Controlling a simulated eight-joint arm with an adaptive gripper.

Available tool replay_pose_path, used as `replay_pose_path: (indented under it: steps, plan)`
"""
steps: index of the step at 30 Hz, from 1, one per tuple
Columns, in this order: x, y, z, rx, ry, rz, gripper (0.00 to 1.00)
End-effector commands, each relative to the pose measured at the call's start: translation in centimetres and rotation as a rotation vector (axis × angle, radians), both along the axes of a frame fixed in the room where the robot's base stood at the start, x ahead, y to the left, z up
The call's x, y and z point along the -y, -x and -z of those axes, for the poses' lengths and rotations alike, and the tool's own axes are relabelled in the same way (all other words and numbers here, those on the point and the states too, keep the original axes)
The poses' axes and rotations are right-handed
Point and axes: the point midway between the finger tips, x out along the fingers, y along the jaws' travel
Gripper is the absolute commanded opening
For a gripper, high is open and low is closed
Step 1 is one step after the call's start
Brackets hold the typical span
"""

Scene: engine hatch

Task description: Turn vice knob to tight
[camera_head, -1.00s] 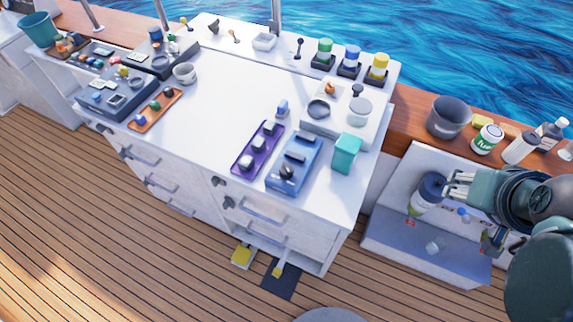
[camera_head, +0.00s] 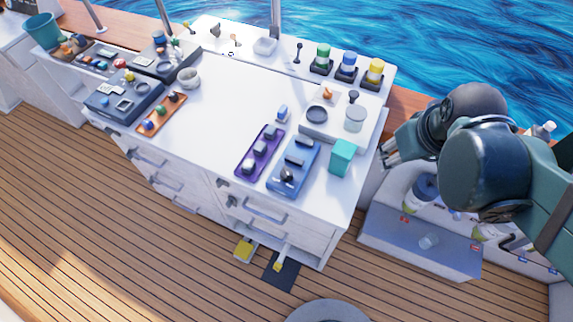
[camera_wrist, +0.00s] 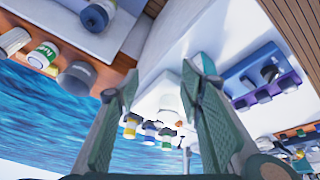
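A blue unit (camera_head: 293,168) with a dark knob (camera_head: 287,175) at its near end sits on the front right of the white counter. This may be the vice knob; no label is readable, so I cannot tell, nor can I tell its setting. My gripper (camera_head: 388,150) is just off the counter's right edge in the head view, to the right of the teal box and away from the blue unit. In the wrist view my gripper (camera_wrist: 160,70) has its two fingers wide apart with nothing held between them.
A teal box (camera_head: 342,157) stands at the counter's right edge, between my gripper and the blue unit. A purple tray (camera_head: 260,152) lies left of the blue unit. Green, blue and yellow knobs stand along the back. The counter's middle (camera_head: 225,115) is clear.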

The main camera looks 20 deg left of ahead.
Motion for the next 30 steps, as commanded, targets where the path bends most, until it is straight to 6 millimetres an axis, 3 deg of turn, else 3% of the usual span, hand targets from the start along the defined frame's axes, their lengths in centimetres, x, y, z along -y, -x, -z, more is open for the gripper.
replay_pose_path:
  steps: [15, 30]
  plan:
    - [-10.2, 0.5, 0.3, -0.105, 0.101, -0.341, 0.38]
    - [-19.6, 3.8, 2.2, -0.197, 0.201, -0.672, 0.38]
